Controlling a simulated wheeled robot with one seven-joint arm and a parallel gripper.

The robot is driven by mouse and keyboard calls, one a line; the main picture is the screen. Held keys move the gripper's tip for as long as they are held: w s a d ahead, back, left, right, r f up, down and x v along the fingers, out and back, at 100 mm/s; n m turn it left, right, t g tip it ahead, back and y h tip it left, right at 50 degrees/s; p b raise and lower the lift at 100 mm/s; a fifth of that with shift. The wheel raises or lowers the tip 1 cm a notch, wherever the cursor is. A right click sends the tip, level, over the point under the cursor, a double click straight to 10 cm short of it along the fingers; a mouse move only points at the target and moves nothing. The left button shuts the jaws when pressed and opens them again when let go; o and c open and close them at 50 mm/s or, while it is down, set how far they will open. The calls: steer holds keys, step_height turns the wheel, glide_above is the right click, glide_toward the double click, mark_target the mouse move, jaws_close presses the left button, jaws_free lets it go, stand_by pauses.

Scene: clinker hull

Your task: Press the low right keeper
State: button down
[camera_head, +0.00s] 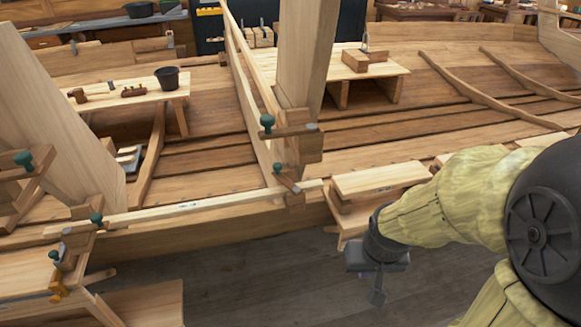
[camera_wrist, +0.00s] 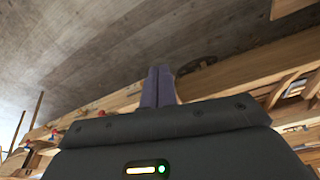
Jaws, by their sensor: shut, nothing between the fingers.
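Wooden keepers with teal knobs sit on the hull's frames in the head view. At the right frame, the lower one (camera_head: 286,182) sits at the foot of the upright, beside a pale batten; I take it for the low right keeper. A higher one (camera_head: 290,131) crosses the same upright. My gripper (camera_head: 377,297) hangs pointing down in front of the hull, over the floor, right of and below the lower keeper and clear of it. In the wrist view its fingers (camera_wrist: 158,86) are together and empty. I cannot make out the low right keeper in that view.
The long pale batten (camera_head: 190,208) runs along the near plank edge. More clamps with teal knobs (camera_head: 96,218) are at the left. A small wooden bench (camera_head: 380,179) stands just beyond my wrist. The grey floor (camera_head: 235,290) in front is open.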

steer(key=shift+w, duration=0.1)
steer(key=w+d+r+m+t+y+b, duration=0.15)
steer(key=w+t, duration=0.25)
steer(key=w, duration=0.5)
steer(key=w+d+r+m+t, duration=0.1)
steer(key=w+r+m+t, duration=0.2)
steer(key=w, duration=0.6)
steer(key=w+a+r+y+b, duration=0.1)
steer(key=a+r+y, duration=0.3)
steer(key=y, duration=0.8)
steer(key=shift+w+a+r+m+g+b, duration=0.35)
steer(key=shift+w+a, duration=0.2)
steer(key=shift+a, duration=0.3)
steer(key=shift+w, duration=0.1)
